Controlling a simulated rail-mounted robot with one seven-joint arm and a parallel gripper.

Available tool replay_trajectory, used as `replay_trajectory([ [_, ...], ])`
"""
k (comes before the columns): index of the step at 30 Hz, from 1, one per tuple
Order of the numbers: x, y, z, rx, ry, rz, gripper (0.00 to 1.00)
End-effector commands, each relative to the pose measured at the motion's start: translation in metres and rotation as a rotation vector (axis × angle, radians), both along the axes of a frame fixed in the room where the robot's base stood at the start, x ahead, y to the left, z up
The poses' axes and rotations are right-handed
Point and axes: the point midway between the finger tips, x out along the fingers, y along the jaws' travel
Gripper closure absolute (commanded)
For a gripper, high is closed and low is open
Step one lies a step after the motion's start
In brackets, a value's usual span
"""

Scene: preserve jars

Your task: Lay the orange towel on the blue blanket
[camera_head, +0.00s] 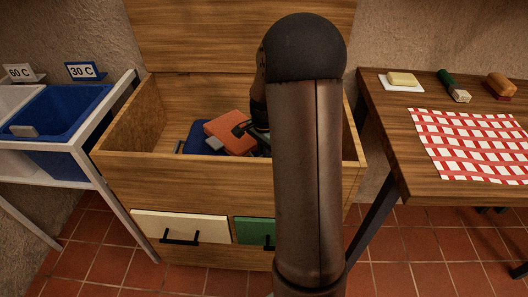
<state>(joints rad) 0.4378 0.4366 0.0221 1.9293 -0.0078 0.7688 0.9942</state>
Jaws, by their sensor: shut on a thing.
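The orange towel (226,126) is a folded, flat block inside the open wooden chest. It is tilted and sits over the right part of the blue blanket (193,138), which lies folded on the chest floor. My gripper (240,129) is shut on the right side of the orange towel. My arm hides most of the gripper and the right part of the chest. I cannot tell whether the towel touches the blanket or is held just above it.
The wooden chest (118,167) has raised walls around the towel and an upright lid behind. A blue bin (75,100) marked 30 C stands left. A table (385,130) on the right bears a checked cloth (470,143), a soap bar (402,78) and brushes.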

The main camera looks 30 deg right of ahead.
Motion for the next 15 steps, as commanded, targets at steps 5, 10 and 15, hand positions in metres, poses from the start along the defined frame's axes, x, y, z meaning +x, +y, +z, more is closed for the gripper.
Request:
replay_trajectory([
  [5,0.0002,0.0000,-0.0036,0.000,0.000,0.000,1.00],
  [10,0.0000,0.0000,-0.0025,0.000,0.000,0.000,0.68],
  [15,0.0001,0.0000,-0.0022,0.000,0.000,0.000,0.68],
])
